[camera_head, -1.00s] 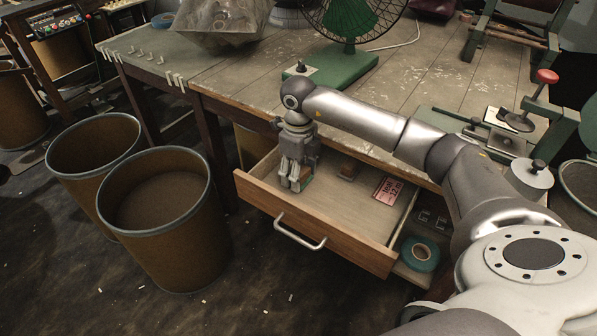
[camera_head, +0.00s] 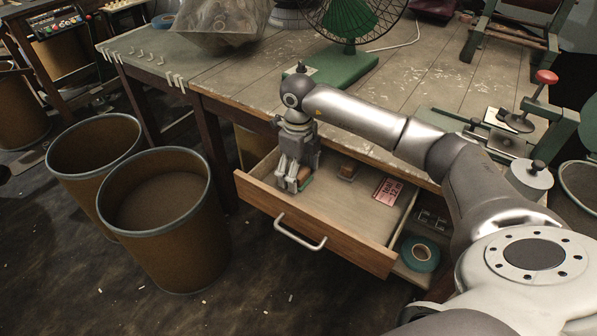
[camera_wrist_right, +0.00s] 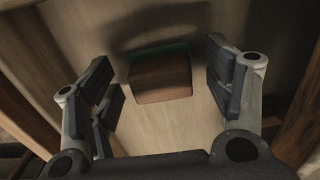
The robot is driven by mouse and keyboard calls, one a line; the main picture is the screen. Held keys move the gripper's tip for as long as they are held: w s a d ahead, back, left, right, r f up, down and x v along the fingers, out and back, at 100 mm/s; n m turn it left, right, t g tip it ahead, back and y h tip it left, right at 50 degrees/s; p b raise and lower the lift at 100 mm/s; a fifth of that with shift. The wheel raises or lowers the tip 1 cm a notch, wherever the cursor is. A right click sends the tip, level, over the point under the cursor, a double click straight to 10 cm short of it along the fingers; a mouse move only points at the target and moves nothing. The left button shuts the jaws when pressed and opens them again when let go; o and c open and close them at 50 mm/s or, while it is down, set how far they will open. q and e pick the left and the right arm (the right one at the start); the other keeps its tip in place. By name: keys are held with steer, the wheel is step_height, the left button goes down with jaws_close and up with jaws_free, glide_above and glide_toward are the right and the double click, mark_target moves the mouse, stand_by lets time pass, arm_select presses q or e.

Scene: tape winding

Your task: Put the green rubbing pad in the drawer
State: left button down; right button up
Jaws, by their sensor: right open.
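The rubbing pad (camera_wrist_right: 160,76), a brown block with a green face on its far side, lies on the floor of the open drawer (camera_head: 338,235). The right wrist view shows it between and beyond my right gripper's fingers, with gaps on both sides. In the head view the pad (camera_head: 305,180) shows partly beside the fingers and is partly hidden by them. My right gripper (camera_head: 290,186) points down into the left part of the drawer; in the right wrist view the gripper (camera_wrist_right: 165,95) is open and empty. My left gripper is in neither view.
The drawer also holds a small brown block (camera_head: 347,170) and a pink label card (camera_head: 388,191). A teal tape roll (camera_head: 420,253) sits right of the drawer. Two brown bins (camera_head: 160,220) stand on the left. The workbench (camera_head: 420,85) with a green fan is above.

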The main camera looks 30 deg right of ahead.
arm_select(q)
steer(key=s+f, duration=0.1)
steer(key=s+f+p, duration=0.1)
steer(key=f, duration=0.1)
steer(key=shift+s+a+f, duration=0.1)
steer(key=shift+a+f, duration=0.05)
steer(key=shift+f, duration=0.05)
arm_select(e)
step_height(320, 180, up, 12)
steer(key=shift+f, duration=0.2)
